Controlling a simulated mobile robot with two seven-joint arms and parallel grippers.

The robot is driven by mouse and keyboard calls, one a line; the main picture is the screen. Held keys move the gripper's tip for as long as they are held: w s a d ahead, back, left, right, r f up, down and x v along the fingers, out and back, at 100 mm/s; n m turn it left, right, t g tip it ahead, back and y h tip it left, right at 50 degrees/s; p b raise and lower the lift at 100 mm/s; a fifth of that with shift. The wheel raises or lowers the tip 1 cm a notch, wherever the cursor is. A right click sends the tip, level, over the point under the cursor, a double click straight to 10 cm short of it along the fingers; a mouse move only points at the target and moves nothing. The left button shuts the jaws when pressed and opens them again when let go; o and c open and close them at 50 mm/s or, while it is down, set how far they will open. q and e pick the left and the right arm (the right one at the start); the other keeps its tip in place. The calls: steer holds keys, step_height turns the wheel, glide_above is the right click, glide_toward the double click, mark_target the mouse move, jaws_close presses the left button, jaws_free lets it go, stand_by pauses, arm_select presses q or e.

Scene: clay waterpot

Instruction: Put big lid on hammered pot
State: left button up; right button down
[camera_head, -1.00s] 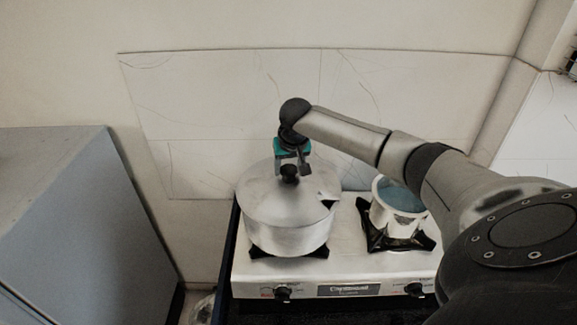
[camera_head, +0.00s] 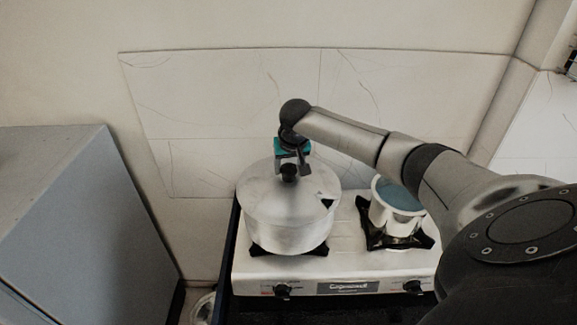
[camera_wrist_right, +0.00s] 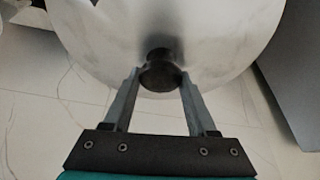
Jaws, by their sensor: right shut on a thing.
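The big lid (camera_head: 265,190) is a round grey metal disc with a black knob (camera_head: 289,172). It lies over the mouth of the hammered pot (camera_head: 285,237), a wide metal pot on the left burner. A small dark gap shows at the lid's right edge, so I cannot tell if it sits flush. My right gripper (camera_head: 290,165) is above the lid, shut on the knob. In the right wrist view the two fingers (camera_wrist_right: 158,80) hold the knob from both sides, and the lid (camera_wrist_right: 215,35) fills the upper part. My left gripper is not in view.
A smaller white pot (camera_head: 393,212) with blue inside stands on the right burner. The white stove (camera_head: 345,255) has black knobs along its front. A grey cabinet (camera_head: 90,220) stands at the left, and a tiled wall (camera_head: 230,100) is close behind.

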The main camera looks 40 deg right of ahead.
steer(key=shift+c, duration=0.6)
jaws_free()
steer(key=shift+f, duration=0.25)
steer(key=b+v, duration=0.1)
steer(key=v, duration=1.4)
steer(key=shift+r, duration=0.2)
steer(key=shift+a, duration=0.1)
